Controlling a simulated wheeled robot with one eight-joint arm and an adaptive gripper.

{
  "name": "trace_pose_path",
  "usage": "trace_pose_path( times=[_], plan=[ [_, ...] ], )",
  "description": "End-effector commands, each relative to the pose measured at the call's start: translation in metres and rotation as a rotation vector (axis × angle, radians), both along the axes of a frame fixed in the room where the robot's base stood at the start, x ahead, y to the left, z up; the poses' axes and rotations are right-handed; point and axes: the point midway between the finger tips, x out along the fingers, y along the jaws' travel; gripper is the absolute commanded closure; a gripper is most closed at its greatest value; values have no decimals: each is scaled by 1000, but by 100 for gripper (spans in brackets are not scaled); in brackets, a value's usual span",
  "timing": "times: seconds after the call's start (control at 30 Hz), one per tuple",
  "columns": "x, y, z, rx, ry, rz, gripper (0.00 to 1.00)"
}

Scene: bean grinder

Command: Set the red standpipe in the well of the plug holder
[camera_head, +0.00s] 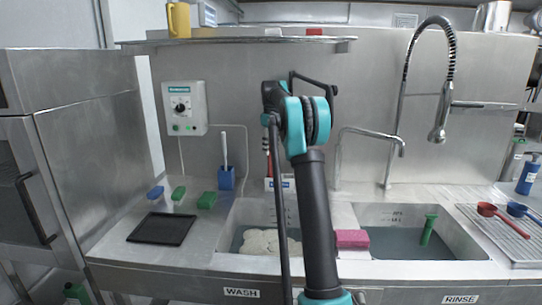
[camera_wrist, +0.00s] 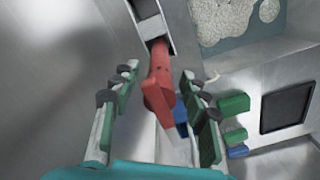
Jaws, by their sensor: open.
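The red standpipe (camera_wrist: 158,88) shows in the wrist view between the fingers of my gripper (camera_wrist: 160,78), its broad end toward the camera. The fingers are open, with a gap on both sides of it. Its far end meets the pale plug holder (camera_wrist: 143,9); I cannot tell whether it sits in a well. In the head view, part of the red standpipe (camera_head: 268,164) shows upright at the back of the sink, left of my arm. The white plug holder (camera_head: 269,184) with a blue label is below it. My arm hides much of both, and the gripper tips there.
A green standpipe (camera_head: 428,230) leans in the rinse basin. Foamy white matter (camera_head: 265,243) lies in the wash basin, with a pink block (camera_head: 352,238) on the divider. A blue brush pot (camera_head: 226,179), green and blue blocks and a black tray (camera_head: 161,229) are at left. A tap (camera_head: 342,160) stands right.

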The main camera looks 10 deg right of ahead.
Motion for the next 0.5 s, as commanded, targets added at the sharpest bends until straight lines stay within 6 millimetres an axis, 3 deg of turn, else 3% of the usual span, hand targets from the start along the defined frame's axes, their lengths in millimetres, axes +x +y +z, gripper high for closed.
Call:
trace_pose_path(
  times=[0.3,0.5],
  plan=[
    [0,0,60,0,0,0,55],
    [0,0,78,0,0,0,55]
  ],
)
